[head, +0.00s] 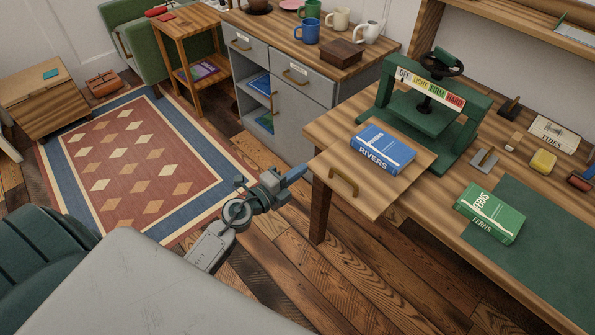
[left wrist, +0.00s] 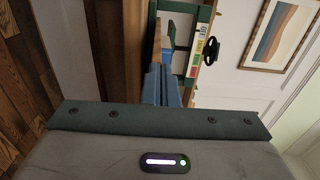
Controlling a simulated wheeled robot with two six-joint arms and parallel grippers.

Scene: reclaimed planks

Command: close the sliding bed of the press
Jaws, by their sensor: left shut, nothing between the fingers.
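The green press (head: 467,130) stands on the wooden workbench, with a black handwheel on top and a coloured label strip across its front. Its sliding bed (head: 342,201), a wooden board with a brass handle (head: 343,183), sticks out past the bench's front edge. A blue book marked RIVERS (head: 383,148) lies on the bed. My left gripper (head: 304,169) is shut and empty, to the left of the bed and apart from it. In the left wrist view my blue fingers (left wrist: 161,84) are together, with the press frame (left wrist: 194,62) beyond, turned sideways. My right gripper is not in view.
A green book marked FERNS (head: 490,213) lies on the bench near a green mat (head: 540,235). Small tools and a yellow block (head: 543,161) are to the right. A grey cabinet (head: 300,120) with mugs stands behind my gripper. Floor is open below the bed.

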